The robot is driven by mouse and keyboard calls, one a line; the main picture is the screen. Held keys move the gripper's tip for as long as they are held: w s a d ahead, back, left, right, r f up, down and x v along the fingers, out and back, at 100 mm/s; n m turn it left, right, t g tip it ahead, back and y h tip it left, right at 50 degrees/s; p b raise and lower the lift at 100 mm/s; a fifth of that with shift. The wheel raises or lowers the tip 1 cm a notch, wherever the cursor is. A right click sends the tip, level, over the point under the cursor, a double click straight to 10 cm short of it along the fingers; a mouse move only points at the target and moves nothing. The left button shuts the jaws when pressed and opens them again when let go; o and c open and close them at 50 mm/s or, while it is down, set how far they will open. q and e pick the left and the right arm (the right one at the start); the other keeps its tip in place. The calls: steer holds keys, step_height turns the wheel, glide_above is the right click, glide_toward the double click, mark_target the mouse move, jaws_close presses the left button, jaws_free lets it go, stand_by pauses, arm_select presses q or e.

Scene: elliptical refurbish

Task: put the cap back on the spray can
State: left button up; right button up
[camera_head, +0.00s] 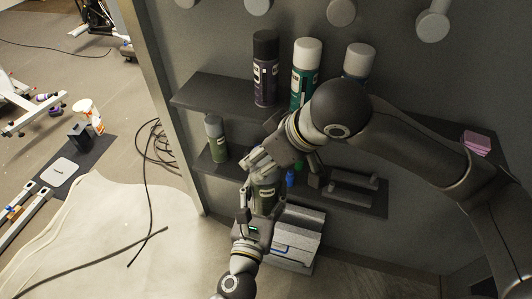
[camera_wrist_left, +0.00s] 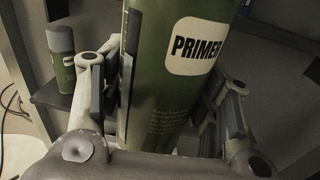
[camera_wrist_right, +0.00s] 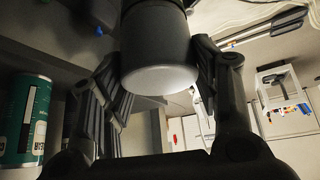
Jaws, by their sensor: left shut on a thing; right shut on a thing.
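The green spray can (camera_head: 264,196), labelled PRIMER, stands between the fingers of my left gripper (camera_head: 260,210), which is shut on its body. It fills the middle of the left wrist view (camera_wrist_left: 170,85), where its top is cut off. My right gripper (camera_head: 262,163) is just above the can in the head view. In the right wrist view it is shut on a dark grey cylindrical cap (camera_wrist_right: 158,45) with a paler end face. The cap is mostly hidden by the fingers in the head view. I cannot tell whether cap and can touch.
Capped cans in purple (camera_head: 265,75), teal (camera_head: 305,75) and another colour (camera_head: 359,62) stand on the upper shelf (camera_head: 205,92). A grey-capped green can (camera_head: 215,138) stands on the lower shelf, left of my grippers. A pink block (camera_head: 476,143) lies at right. Grey boxes (camera_head: 297,240) sit below.

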steer(key=shift+f, duration=0.25)
steer(key=o, duration=0.8)
steer(key=shift+c, duration=0.2)
steer(key=shift+o, duration=0.2)
steer(key=o, duration=0.4)
steer(key=shift+r, duration=0.1)
steer(key=shift+v, duration=3.45)
